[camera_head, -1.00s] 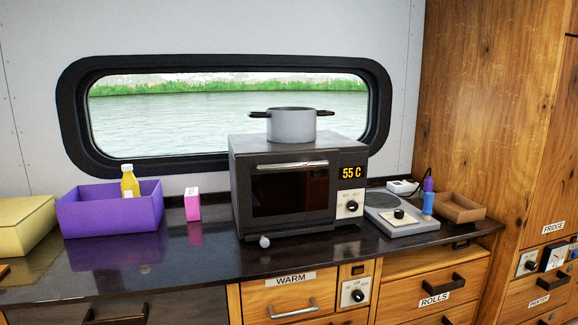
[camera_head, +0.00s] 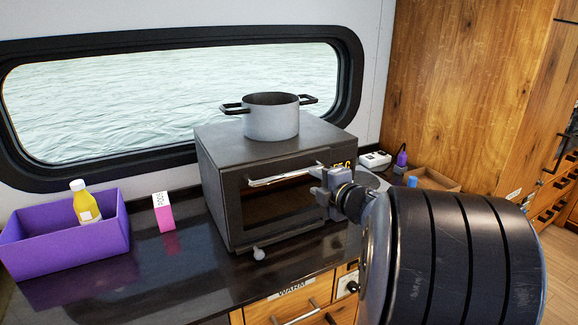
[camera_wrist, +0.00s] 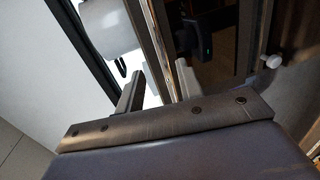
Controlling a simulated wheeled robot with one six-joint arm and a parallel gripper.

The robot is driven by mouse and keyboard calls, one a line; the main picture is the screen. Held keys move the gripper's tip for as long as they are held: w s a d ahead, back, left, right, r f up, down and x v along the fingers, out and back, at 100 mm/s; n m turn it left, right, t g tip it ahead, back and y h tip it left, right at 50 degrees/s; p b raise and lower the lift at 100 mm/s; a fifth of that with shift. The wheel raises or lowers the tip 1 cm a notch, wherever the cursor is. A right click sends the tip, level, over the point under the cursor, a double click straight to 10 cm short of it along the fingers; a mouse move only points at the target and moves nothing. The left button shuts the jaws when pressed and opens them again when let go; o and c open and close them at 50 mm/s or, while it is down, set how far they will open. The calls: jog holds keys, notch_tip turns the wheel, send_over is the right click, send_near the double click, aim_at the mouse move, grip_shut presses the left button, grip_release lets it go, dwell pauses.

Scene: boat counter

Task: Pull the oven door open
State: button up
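The dark oven (camera_head: 215,185) stands on the counter. Its front door (camera_head: 240,215) looks shut, with a dark glass pane. The metal handle (camera_head: 278,180) runs along the door's top edge. My gripper (camera_head: 322,180) is at the handle's right end, and my arm hides the oven's lower right front and most of its control panel. In the wrist view my gripper's two fingers (camera_wrist: 160,90) are apart, with a bright bar, seemingly the handle, running between them. Contact with it cannot be told.
A grey pot (camera_head: 271,120) stands on the oven. A purple bin (camera_head: 65,245) with a yellow bottle (camera_head: 86,205) and a pink-and-white box (camera_head: 163,212) are to the left. A white knob (camera_head: 259,253) sits low at the oven's front. A drawer labelled WARM (camera_head: 292,290) is below.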

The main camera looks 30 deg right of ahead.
aim_at(299, 174)
jog(key=w, duration=0.3)
jog(key=w+f, duration=0.1)
jog(key=w, duration=0.2)
jog(key=w+f+p, duration=0.1)
jog(key=w, duration=0.2)
jog(key=shift+w+a, duration=0.2)
jog(key=shift+w, duration=0.2)
jog(key=shift+c, duration=0.4)
grip_shut()
